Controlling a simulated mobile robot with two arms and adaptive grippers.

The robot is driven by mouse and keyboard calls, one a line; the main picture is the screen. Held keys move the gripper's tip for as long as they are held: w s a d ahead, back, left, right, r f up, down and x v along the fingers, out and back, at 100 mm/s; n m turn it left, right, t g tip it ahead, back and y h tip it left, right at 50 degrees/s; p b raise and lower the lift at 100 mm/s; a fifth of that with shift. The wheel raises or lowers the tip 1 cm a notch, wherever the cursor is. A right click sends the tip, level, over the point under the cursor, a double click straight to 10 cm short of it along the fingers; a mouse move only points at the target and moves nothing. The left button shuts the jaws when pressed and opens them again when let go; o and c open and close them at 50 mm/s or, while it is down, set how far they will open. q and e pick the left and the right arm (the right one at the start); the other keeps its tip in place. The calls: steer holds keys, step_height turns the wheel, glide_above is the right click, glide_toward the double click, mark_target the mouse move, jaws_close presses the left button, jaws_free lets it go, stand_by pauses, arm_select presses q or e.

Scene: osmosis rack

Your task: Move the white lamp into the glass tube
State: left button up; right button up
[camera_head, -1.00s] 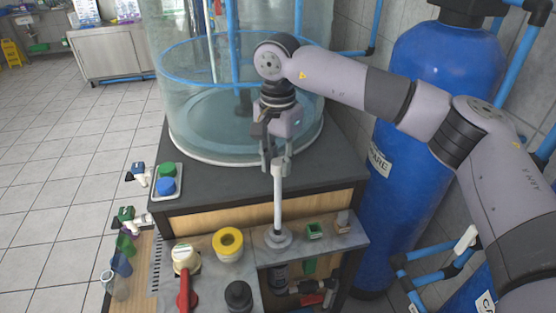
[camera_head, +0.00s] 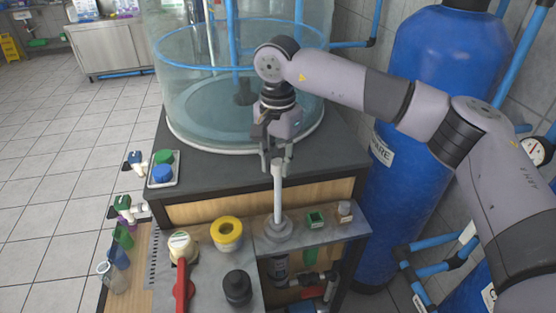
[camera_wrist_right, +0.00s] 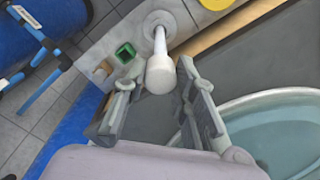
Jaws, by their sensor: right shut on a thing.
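The white lamp (camera_head: 278,196) is a slim white rod with a thicker white cap at its top. It stands upright, its lower end at a round grey fitting (camera_head: 279,229) on the shelf. My right gripper (camera_head: 275,163) is above the fitting and shut on the cap. In the right wrist view the cap (camera_wrist_right: 161,76) is between the two fingers of the right gripper (camera_wrist_right: 158,84). I cannot make out the glass tube with certainty; whether the rod's lower end is inside something below the fitting is hidden. My left gripper is out of view.
A yellow ring (camera_head: 227,233) and a red-handled valve (camera_head: 183,270) are left. A large clear tank (camera_head: 215,110) stands behind; a blue tank (camera_head: 435,75) is at right.

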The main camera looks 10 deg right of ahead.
steer(key=b, duration=0.5)
glide_above(278, 211)
steer(key=w, duration=0.1)
steer(key=shift+d+f, duration=0.15)
steer(key=shift+f, duration=3.35)
steer(key=shift+f+b, duration=2.7)
steer(key=shift+f, duration=0.75)
steer(key=shift+f, duration=0.1)
steer(key=shift+f+b, duration=1.05)
steer(key=shift+f, duration=0.2)
steer(key=o, duration=0.9)
steer(key=shift+o, duration=0.4)
steer(key=o, duration=0.3)
steer(key=shift+o, duration=0.2)
